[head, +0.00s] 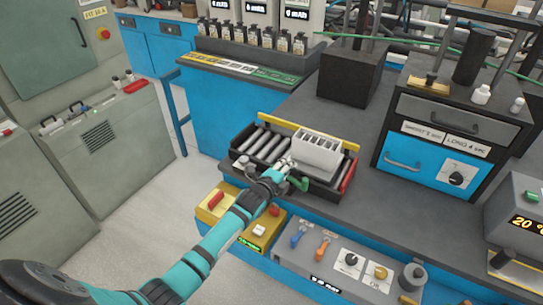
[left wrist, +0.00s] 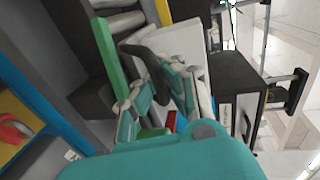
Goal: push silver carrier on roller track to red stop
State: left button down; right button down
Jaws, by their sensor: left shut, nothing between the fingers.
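The silver carrier (head: 318,152), a pale block with a row of slots on top, sits on the right part of the roller track (head: 262,146). The red stop (head: 348,176) stands at the track's right end, close to the carrier. My left gripper (head: 288,163) is shut and empty, at the carrier's left front side; I cannot tell whether it touches. In the left wrist view the gripper (left wrist: 155,68) overlaps the pale carrier (left wrist: 182,40), and rollers (left wrist: 122,22) show at top. My right gripper is not in view.
A yellow rail (head: 283,122) runs behind the track. A green part (head: 304,184) is beside the gripper at the front edge. A black block (head: 350,77) and a blue drawer unit (head: 425,165) stand behind and right. Bare bench lies right of the track.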

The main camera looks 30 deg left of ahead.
aim_at(297, 182)
pick_arm(q)
jog(key=d, duration=0.3)
jog(key=shift+s+d+f, duration=0.15)
jog(key=shift+s+f, duration=0.05)
jog(key=shift+f, duration=0.05)
jog(key=shift+d, duration=0.2)
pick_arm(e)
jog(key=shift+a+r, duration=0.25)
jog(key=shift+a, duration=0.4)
pick_arm(q)
jog(key=shift+f, duration=0.1)
jog(key=shift+s, duration=0.1)
jog(key=c, duration=1.4)
grip_release()
jog(key=shift+d+r, duration=0.15)
jog(key=shift+r, duration=0.1)
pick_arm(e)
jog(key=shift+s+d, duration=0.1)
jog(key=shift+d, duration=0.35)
pick_arm(q)
jog(key=v, duration=1.2)
jog(key=shift+r, duration=0.1)
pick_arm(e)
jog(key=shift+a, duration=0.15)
